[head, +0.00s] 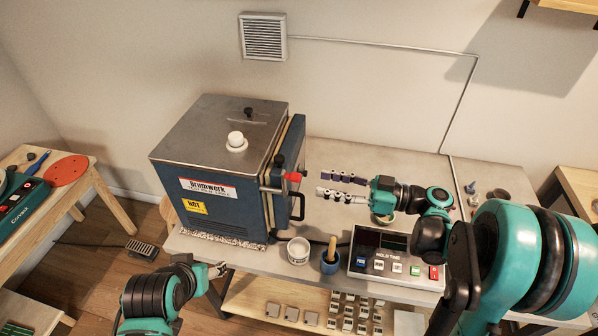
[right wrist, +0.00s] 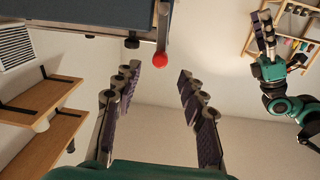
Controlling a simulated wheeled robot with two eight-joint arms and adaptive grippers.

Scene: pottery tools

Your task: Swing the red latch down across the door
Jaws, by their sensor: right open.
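The blue kiln (head: 222,195) stands on the left of the bench, with its door (head: 290,145) on the right side, seen edge-on and apparently closed. The latch's red knob (head: 293,177) sticks out from the door side. In the right wrist view the red knob (right wrist: 160,61) hangs at the end of a short bar. My right gripper (head: 320,183) is open and empty, just right of the knob and apart from it. Its fingers (right wrist: 158,78) point toward the kiln, with the knob beyond the gap. My left gripper (head: 219,270) is low in front of the kiln; its jaw state is unclear.
A black door handle (head: 298,206) is below the latch. A white tub (head: 299,250), a blue cup with a wooden tool (head: 330,262) and a control box (head: 393,262) stand along the bench front. Open air surrounds my right gripper.

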